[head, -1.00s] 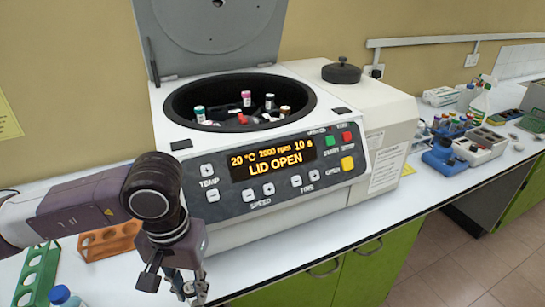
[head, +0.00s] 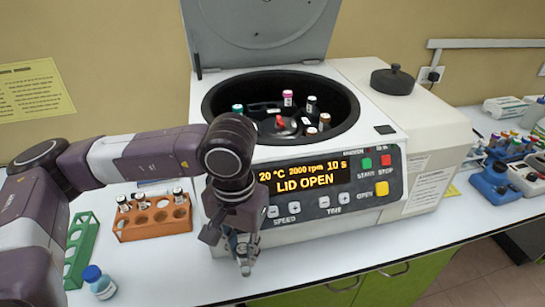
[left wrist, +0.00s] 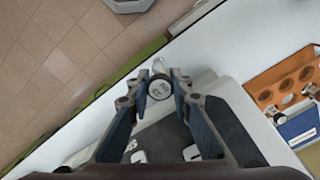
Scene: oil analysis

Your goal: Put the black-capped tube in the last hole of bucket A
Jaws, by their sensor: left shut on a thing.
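My left gripper (head: 243,260) hangs in front of the centrifuge (head: 385,150), over the counter's front part. In the left wrist view its fingertips (left wrist: 160,90) are shut on a tube with a dark-rimmed, pale-topped cap (left wrist: 160,86); the clear tube shows beyond it. The centrifuge lid (head: 262,30) is up. In its bowl, tubes with teal (head: 237,108), pink (head: 287,98), black (head: 311,103) and brown (head: 324,119) caps stand around a red knob (head: 280,122). I cannot make out bucket letters or empty holes. My right gripper is out of view.
An orange rack (head: 155,226) with several dark-capped tubes stands left of the centrifuge. A green rack (head: 80,250) and a blue-capped bottle (head: 99,283) are at the front left. More lab items, including a blue device (head: 492,183), stand at the right.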

